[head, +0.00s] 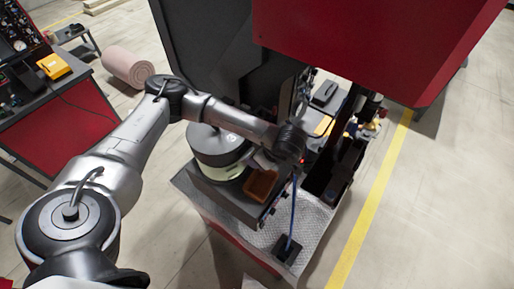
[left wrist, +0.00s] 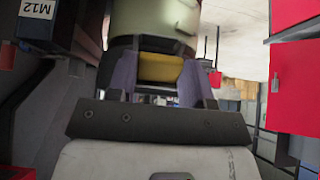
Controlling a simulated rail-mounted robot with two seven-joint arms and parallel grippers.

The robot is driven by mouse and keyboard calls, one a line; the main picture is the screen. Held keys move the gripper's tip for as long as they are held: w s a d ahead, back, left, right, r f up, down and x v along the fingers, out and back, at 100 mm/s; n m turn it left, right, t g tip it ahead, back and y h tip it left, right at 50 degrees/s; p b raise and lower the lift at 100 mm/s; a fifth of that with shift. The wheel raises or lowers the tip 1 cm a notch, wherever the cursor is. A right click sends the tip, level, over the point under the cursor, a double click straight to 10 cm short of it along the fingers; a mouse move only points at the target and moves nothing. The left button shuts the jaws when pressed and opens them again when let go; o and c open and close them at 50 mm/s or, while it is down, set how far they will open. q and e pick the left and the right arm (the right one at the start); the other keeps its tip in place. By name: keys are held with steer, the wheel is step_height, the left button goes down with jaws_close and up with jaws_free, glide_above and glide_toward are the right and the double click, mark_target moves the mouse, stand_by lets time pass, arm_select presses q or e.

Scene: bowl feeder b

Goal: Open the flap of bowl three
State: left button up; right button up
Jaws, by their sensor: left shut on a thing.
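A round bowl unit (head: 217,145) with a dark top and pale lower body stands on the feeder under my left forearm. The pale bowl body also shows at the top of the left wrist view (left wrist: 155,20). My left gripper (left wrist: 158,72) has its two fingers on either side of a yellow part (left wrist: 160,67) just under that body, and is shut on it. I cannot tell whether this part belongs to a flap, nor which bowl it is. In the head view my wrist hides most of the gripper and its contact. My right gripper is in neither view.
A brown open box (head: 260,186) sits beside the bowl. A thin blue rod (head: 292,215) rises from a black base (head: 287,250) near the front. A large red housing (head: 380,40) overhangs the back. An M12 label (left wrist: 37,8) shows at the upper left.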

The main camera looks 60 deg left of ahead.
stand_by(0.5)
arm_select(q)
steer(key=o, duration=0.9)
steer(key=shift+d, duration=0.1)
steer(key=v, duration=1.3)
steer(key=shift+w+d+r, duration=0.2)
steer(key=shift+d, duration=0.1)
